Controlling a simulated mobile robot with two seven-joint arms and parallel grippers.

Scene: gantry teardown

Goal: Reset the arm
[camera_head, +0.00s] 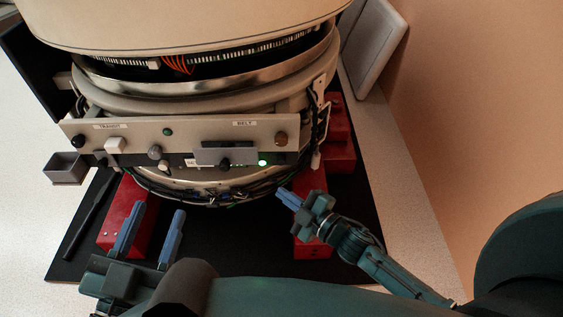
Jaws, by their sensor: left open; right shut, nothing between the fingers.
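The large round gantry machine (200,105) stands on red blocks, with a front control panel (210,135) labelled in part TRANSIT and BELT. A green light (263,162) glows at the panel's lower right. My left gripper (151,234) is open and empty, its blue fingers upright in front of the left red block (120,215). My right gripper (285,195) is shut with nothing in it, its blue fingertips pointing up and left just below the cables at the machine's base, over the right red block (312,250). Part of my arm hides the near edge of the mat.
A black mat (220,250) lies under the machine on a pale speckled surface. A dark bar (88,218) lies on the mat's left. A small grey open box (65,168) sits at the panel's left end. A grey panel (372,45) and tan wall (480,100) are right.

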